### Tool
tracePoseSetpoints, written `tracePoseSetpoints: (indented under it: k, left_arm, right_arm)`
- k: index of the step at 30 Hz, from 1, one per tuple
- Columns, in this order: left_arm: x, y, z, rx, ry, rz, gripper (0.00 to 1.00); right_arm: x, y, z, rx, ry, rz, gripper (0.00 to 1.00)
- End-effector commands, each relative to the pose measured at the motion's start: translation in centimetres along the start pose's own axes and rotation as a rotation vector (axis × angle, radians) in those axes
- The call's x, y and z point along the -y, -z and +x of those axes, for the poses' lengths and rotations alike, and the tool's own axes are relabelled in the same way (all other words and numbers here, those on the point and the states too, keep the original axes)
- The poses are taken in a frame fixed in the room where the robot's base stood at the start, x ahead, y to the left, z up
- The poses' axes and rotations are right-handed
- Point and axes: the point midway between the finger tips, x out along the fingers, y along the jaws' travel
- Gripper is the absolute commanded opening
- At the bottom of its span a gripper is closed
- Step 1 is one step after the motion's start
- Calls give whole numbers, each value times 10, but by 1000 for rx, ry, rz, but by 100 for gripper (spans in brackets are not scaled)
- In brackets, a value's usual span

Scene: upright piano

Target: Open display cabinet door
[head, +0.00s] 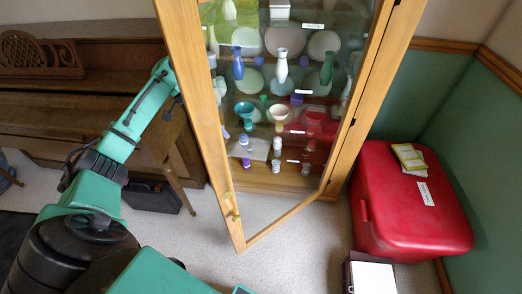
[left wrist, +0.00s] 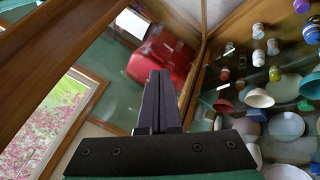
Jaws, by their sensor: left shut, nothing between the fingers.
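The display cabinet (head: 285,184) stands at the centre of the head view. Its glass door (head: 236,232) has a wooden frame and stands open at an angle, its free edge toward me on the left and its other side at the cabinet's right post. A small handle (head: 232,206) is on the free edge. My left arm reaches from the left to behind that edge, where the door frame hides part of it. In the left wrist view my left gripper (left wrist: 158,100) is shut and empty, between the door on the left and the shelves on the right. My right gripper is out of view.
Vases, cups and plates fill the cabinet shelves. A red box (head: 400,215) with booklets (head: 410,158) on it stands right of the cabinet. A white-topped object (head: 372,278) lies on the floor in front. A piano (head: 60,125) stands at the left. The floor before the cabinet is clear.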

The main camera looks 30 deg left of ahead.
Motion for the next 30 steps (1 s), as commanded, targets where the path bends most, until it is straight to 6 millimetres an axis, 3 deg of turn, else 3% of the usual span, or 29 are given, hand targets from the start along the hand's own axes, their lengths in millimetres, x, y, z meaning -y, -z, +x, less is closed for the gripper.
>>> tracePoseSetpoints:
  k: [15, 21, 30]
  left_arm:
    - [-2, -2, 102, 5, -3, 0, 0]
    - [-31, -2, 114, 6, -1, -1, 0]
    - [-35, -2, 118, 4, 0, -1, 0]
  right_arm:
    - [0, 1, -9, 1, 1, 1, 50]
    - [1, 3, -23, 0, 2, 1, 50]
    - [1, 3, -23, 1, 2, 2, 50]
